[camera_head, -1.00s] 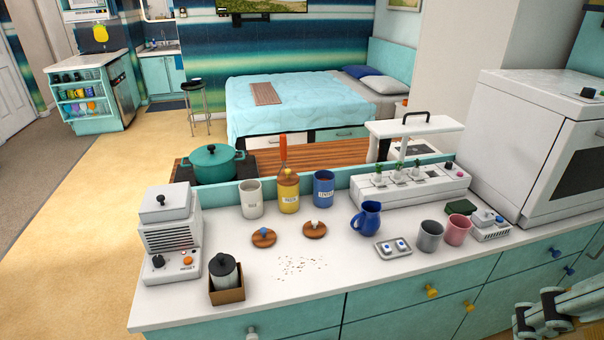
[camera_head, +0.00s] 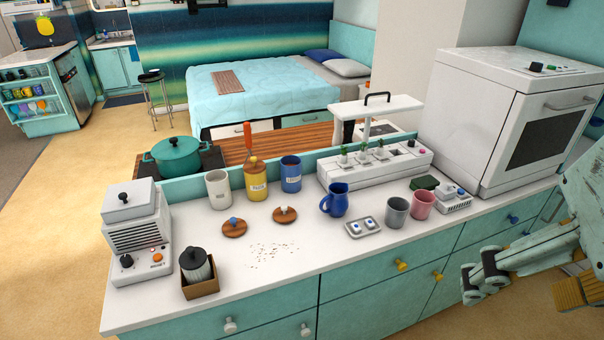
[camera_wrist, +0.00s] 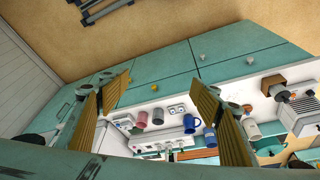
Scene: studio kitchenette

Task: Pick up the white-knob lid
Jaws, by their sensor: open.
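The white-knob lid (camera_head: 285,214) is a round wooden disc with a white knob, lying flat on the white counter (camera_head: 300,290). I cannot make out the white-knob lid in the wrist view; the right finger covers part of the counter.
Behind the lids stand a cream canister (camera_head: 218,189), a yellow one (camera_head: 257,181) with an orange-handled utensil and a blue one (camera_head: 291,173). A blue jug (camera_head: 335,200) and mugs stand right. Dark specks lie in front. A white oven (camera_head: 510,120) stands far right.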

